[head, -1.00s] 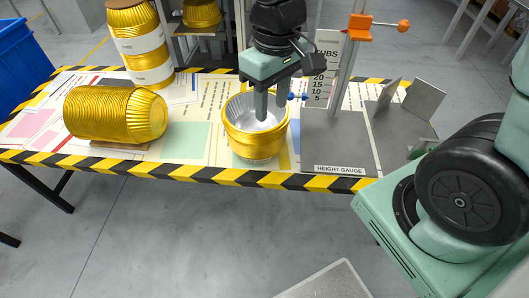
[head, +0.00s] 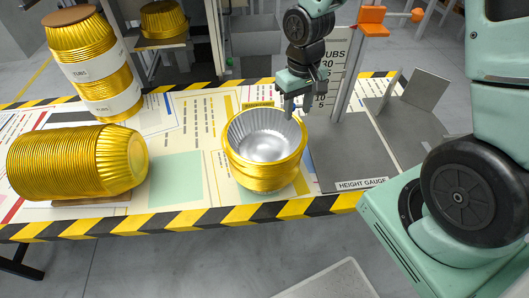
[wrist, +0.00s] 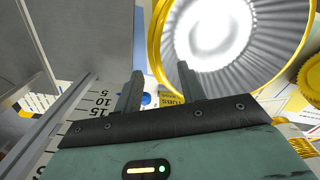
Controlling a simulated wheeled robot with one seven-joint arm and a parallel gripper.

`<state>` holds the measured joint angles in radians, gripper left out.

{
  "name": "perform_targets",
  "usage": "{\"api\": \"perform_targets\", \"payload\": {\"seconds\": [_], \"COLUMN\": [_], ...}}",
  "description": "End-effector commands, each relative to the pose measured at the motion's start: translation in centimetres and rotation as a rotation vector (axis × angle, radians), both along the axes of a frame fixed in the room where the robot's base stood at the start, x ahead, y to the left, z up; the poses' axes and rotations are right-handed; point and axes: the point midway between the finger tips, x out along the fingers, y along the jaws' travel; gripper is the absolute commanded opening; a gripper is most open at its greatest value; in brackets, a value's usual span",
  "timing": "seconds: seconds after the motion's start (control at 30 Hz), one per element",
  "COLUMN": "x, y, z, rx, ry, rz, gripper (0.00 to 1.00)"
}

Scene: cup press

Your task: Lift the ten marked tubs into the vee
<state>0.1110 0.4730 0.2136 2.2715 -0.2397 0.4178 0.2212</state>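A short nested stack of gold tubs (head: 265,172), silver inside, stands upright mid-table near the front edge. In the wrist view its open top (wrist: 275,60) fills the upper right. My gripper (head: 298,108) is at the stack's back right rim, pointing down. Its fingers (wrist: 158,88) are apart, with the gold rim passing between them in the wrist view; whether they touch it I cannot tell. Two upright grey plates (head: 421,108), which look like the vee, stand right of the height gauge. Any mark on the tubs is not clear.
A long gold stack (head: 60,163) lies on its side at the left. A banded upright stack (head: 88,68) stands behind it. The height gauge (head: 361,184), with a post and orange slider (head: 372,20), stands just right of the tubs. Pale table surface is free left of them.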

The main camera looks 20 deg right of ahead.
Motion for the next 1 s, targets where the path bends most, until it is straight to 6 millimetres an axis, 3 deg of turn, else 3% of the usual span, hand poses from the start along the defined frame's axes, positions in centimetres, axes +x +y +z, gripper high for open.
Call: {"api": "perform_targets", "payload": {"seconds": [0.17, 0.5, 0.77, 0.93, 1.0], "x": [0.0, 0.0, 0.0, 0.0, 0.0], "y": [0.0, 0.3, 0.3, 0.3, 0.3], "z": [-1.2, -5.6, -5.8, -5.8, -5.8], "rx": [0.0, -0.001, 0.0, 0.0, 0.0], "ry": [0.001, 0.002, -0.001, -0.001, -0.001], "rz": [0.001, 0.001, 0.001, 0.0, 0.0], "gripper": [0.4, 0.4, 0.4, 0.0, 0.0]}}
